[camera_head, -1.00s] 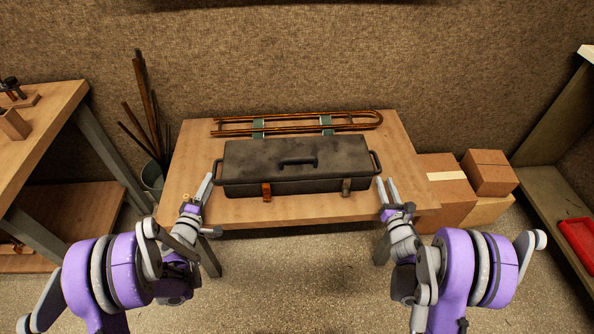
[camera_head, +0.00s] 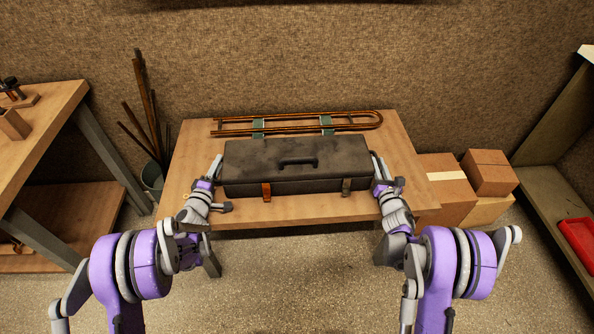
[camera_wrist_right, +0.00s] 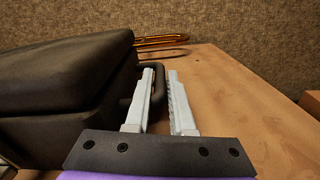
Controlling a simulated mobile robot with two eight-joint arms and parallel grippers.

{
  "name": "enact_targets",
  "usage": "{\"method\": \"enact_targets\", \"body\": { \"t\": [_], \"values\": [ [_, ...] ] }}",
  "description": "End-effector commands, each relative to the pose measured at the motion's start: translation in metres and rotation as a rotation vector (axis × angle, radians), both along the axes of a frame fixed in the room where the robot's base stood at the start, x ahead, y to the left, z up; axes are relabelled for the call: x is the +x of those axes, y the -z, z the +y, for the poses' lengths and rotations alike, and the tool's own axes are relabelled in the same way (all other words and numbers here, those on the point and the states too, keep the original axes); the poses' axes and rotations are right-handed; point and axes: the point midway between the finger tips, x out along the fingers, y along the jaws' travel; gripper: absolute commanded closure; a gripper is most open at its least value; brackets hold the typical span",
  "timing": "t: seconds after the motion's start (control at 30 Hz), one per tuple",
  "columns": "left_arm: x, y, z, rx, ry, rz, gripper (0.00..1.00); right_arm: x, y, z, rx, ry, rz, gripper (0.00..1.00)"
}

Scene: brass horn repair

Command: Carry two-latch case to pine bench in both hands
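The black two-latch case (camera_head: 297,160) lies shut on a wooden table, with an orange latch (camera_head: 266,190) and a brownish latch (camera_head: 346,185) on its front and a handle on its lid. My left gripper (camera_head: 214,170) is at the case's left end, by the side handle, which it mostly hides; its finger gap is not clear. My right gripper (camera_head: 378,168) is at the right end.
A brass slide (camera_head: 300,122) lies on green supports behind the case on the wooden table (camera_head: 400,150). A taller bench (camera_head: 50,115) stands at the left, beside a bin of rods (camera_head: 152,175). Cardboard boxes (camera_head: 447,188) and a shelf with a red tray (camera_head: 578,238) are at the right.

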Motion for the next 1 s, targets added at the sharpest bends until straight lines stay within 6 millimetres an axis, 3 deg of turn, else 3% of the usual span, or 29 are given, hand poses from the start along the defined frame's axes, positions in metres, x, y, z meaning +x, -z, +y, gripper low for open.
{"method": "enact_targets", "body": {
  "t": [0.03,0.1,0.2,1.0],
  "values": [
    [-0.0001,0.0000,0.0000,0.000,0.000,0.000,0.69,-0.0001,0.0000,0.0000,0.000,0.000,0.000,0.89],
    [-0.0002,0.0000,0.0001,0.000,0.000,0.000,0.82,-0.0001,0.0000,0.0000,0.000,0.000,0.000,1.00],
    [-0.0002,0.0000,0.0001,0.000,0.000,0.000,1.00,-0.0002,0.0000,0.0000,0.000,0.000,0.000,1.00],
    [-0.0004,0.0000,0.0003,0.000,0.000,0.000,1.00,-0.0004,0.0002,-0.0001,0.000,0.000,0.000,1.00]
  ]
}}
